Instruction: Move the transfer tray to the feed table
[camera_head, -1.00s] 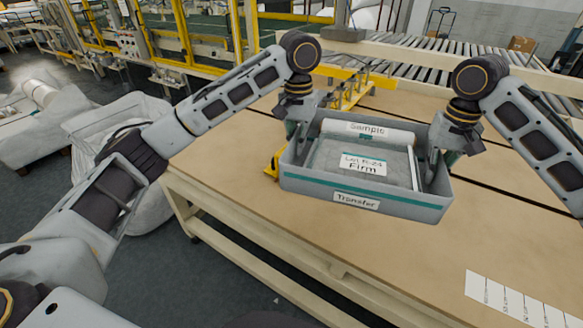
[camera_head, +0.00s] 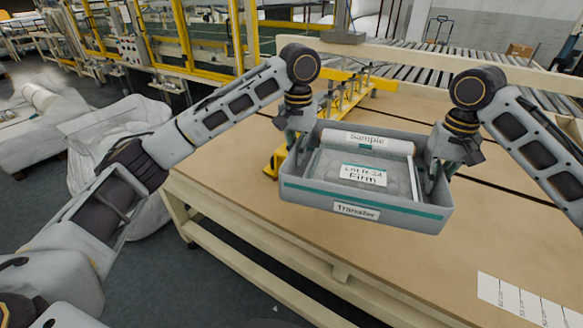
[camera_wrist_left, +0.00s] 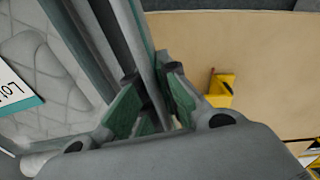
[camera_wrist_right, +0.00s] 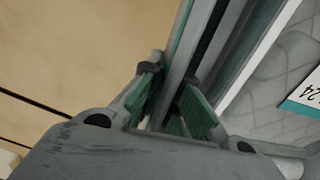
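The grey transfer tray (camera_head: 300,196) has a teal stripe and a "Transfer" label. It holds a white roll labelled "Sample" (camera_head: 368,141) and a quilted pad labelled "Firm" (camera_head: 345,186). My left gripper (camera_head: 296,138) is at the tray's left wall; in the left wrist view its green-padded fingers (camera_wrist_left: 152,98) straddle that wall and grip it. My right gripper (camera_head: 440,165) is at the right wall; in the right wrist view its fingers (camera_wrist_right: 172,92) also close on the wall. The tray appears held over the wooden table; its clearance is hard to judge.
The wooden table (camera_head: 400,252) has bare room in front and to the right. A yellow fixture (camera_head: 350,100) stands behind the tray, and a small yellow object (camera_head: 271,166) lies at its left. White marked cards (camera_head: 525,302) lie front right. A roller conveyor (camera_head: 440,71) runs behind.

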